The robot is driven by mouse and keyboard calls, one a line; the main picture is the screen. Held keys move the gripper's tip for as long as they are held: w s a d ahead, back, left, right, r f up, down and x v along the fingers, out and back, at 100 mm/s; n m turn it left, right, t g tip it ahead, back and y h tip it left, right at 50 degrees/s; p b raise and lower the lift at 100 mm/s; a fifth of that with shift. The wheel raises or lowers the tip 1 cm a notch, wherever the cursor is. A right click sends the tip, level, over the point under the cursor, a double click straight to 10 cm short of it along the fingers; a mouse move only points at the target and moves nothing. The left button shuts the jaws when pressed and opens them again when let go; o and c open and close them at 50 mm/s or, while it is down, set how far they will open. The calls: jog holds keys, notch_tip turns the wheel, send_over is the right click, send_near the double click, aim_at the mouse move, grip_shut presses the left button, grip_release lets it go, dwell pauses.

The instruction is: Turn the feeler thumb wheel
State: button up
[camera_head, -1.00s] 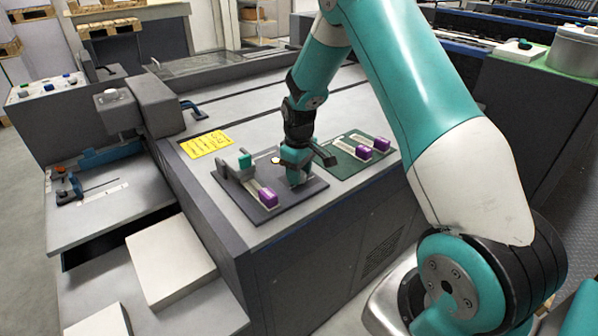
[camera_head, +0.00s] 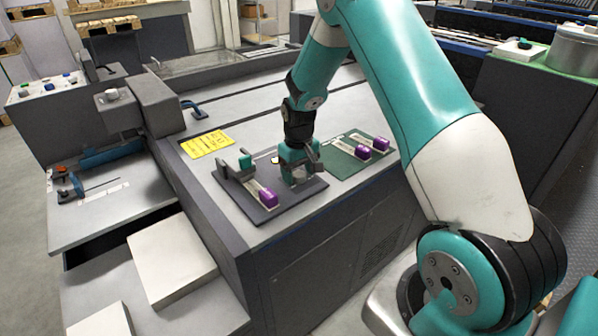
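My gripper (camera_head: 292,181) points down onto the dark grey plate (camera_head: 236,197) on top of the machine, right of the plate's purple-ended lever. Its fingertips are at or just above the plate. They are small and partly covered by the gripper body, so I cannot tell whether they are open or shut. I cannot make out the feeler thumb wheel; it may be hidden at the fingertips.
A green plate (camera_head: 343,168) with two purple-ended levers lies to the right. A yellow label (camera_head: 206,144) lies behind left. White stacks (camera_head: 170,262) stand front left.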

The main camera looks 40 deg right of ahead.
aim_at(299, 174)
notch_tip(299, 174, up, 17)
jog(key=shift+r, duration=0.2)
dwell(0.4)
jog(key=shift+a, duration=0.1)
dwell(1.0)
